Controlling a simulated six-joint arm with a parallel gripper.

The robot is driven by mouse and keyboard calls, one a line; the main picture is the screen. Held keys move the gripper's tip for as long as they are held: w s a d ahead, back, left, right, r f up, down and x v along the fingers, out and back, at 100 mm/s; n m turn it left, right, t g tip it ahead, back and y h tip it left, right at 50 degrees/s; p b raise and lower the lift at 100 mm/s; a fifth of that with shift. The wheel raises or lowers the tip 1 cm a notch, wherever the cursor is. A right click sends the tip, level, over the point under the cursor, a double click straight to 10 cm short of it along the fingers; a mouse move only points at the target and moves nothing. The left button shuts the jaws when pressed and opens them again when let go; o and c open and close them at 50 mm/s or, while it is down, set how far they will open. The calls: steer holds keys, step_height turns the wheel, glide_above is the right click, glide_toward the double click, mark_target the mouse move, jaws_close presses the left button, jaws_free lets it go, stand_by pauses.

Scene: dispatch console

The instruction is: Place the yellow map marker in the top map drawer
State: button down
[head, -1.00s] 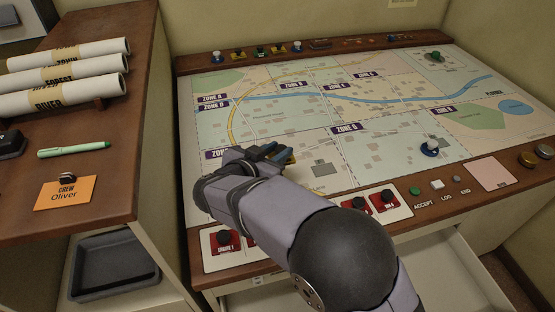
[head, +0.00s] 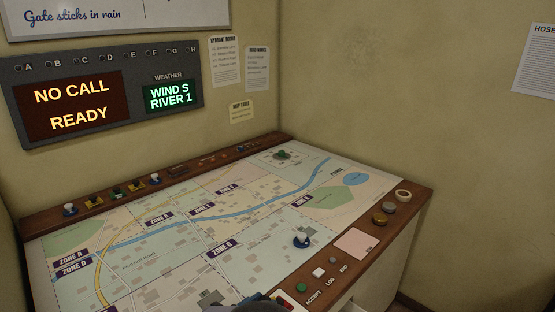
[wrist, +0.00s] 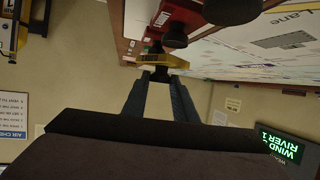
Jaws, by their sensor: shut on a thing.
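My gripper (wrist: 160,82) is in the wrist view, its two dark fingers shut on the yellow map marker (wrist: 165,61). The marker shows as a yellow disc-like shape at the fingertips. In the head view only a dark part of my arm and a blue bit show at the bottom edge; the held marker is hidden there. The top map drawer cannot be made out clearly; a small pale piece below the console's front edge, at the bottom of the head view, may belong to a drawer.
The map console (head: 140,262) carries a blue-and-white marker (head: 301,241) and a green one (head: 282,155). Several markers stand along its back rail. Round knobs (head: 383,219) and a tape roll (head: 403,195) sit on the right edge. A status board (head: 110,95) hangs behind.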

steer(key=shift+m+g+h, duration=0.6)
steer(key=shift+m+h, duration=0.2)
steer(key=shift+h, duration=0.1)
steer(key=d, duration=0.5)
steer(key=s+d, duration=0.1)
steer(key=d, duration=0.1)
steer(key=shift+d+p, duration=0.25)
steer(key=shift+p, duration=0.15)
steer(key=s+d+f+m+g+h+b, duration=0.1)
steer(key=s+d+f+b, duration=0.2)
steer(key=d+f, duration=0.35)
steer(key=s+d+f+m+g+h+b, duration=0.1)
steer(key=s+d+f+b, duration=0.3)
steer(key=f, duration=0.4)
step_height(320, 180, up, 23)
steer(key=d+p, duration=0.1)
steer(key=p, duration=2.3)
steer(key=shift+w+m, duration=0.2)
steer(key=shift+m, duration=0.1)
step_height(320, 180, down, 5)
steer(key=b, duration=0.4)
steer(key=shift+b, duration=0.4)
steer(key=shift+f, duration=0.15)
